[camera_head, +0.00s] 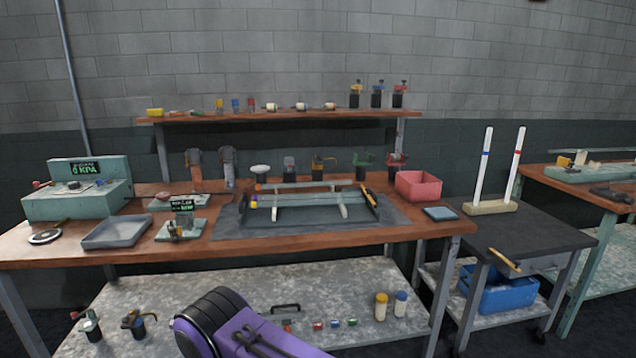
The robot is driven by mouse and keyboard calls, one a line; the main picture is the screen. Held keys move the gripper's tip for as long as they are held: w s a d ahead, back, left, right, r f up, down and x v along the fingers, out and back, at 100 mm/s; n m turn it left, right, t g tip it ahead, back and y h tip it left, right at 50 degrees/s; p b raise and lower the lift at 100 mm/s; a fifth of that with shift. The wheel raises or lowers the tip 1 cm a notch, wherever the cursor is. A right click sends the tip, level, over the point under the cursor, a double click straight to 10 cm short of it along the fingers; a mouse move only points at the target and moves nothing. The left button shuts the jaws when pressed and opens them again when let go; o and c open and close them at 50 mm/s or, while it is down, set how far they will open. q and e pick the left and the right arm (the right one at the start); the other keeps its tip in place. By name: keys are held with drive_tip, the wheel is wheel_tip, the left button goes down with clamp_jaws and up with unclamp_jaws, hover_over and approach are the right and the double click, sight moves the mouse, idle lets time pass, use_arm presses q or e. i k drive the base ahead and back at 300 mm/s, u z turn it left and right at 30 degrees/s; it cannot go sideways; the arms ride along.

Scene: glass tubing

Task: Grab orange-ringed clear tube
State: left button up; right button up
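A rack (345,213) on the dark mat of the main bench carries pale tubes lying level. The upper tube (310,184) has a small orange mark at its left end, but I cannot tell clearly whether it is a ring. A lower tube (310,197) lies in front, with yellow and purple marks near its left end. Two upright pale tubes stand in a wooden block on the side cart: one has a blue ring (485,153), the other a red ring (517,152). Neither gripper is in view; a purple link of mine shows at bottom centre.
On the bench are a grey tray (115,232), a red bin (418,186), a blue pad (440,213) and a pressure-display box (75,203). Clamps stand behind the rack. A shelf (280,116) runs above. The lower shelf holds small ringed pieces (318,325).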

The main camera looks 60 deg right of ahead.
sight(323, 183)
drive_tip(key=z, duration=0.5)
drive_tip(key=i, duration=0.7)
drive_tip(key=z, duration=0.7)
